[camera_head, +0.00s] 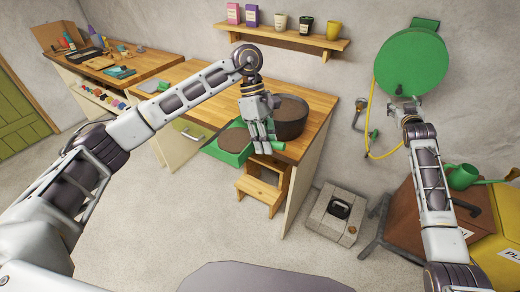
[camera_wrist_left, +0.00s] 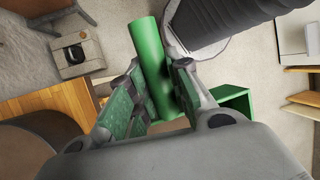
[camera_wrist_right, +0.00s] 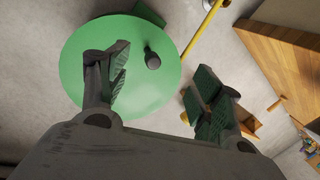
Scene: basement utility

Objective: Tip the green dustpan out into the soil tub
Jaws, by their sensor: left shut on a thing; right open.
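The green dustpan (camera_head: 236,141) holds a load of brown soil and looks roughly level, by the table's front edge, left of the soil tub. My left gripper (camera_head: 262,148) is shut on its handle; the green handle (camera_wrist_left: 152,65) shows between the fingers in the left wrist view, with part of the pan (camera_wrist_left: 235,97) to the right. The dark round soil tub (camera_head: 289,127) stands on the table with brown contents; the dustpan is beside it, not over it. My right gripper (camera_head: 404,108) is open and empty, in front of the round green disc on the wall.
The green disc (camera_head: 411,58) and yellow hose (camera_head: 372,115) are near my right arm. A wooden step stool (camera_head: 262,188) stands under the wooden table (camera_head: 180,72). A shelf (camera_head: 290,38) with pots is above. A grey block (camera_head: 335,214) sits on the floor.

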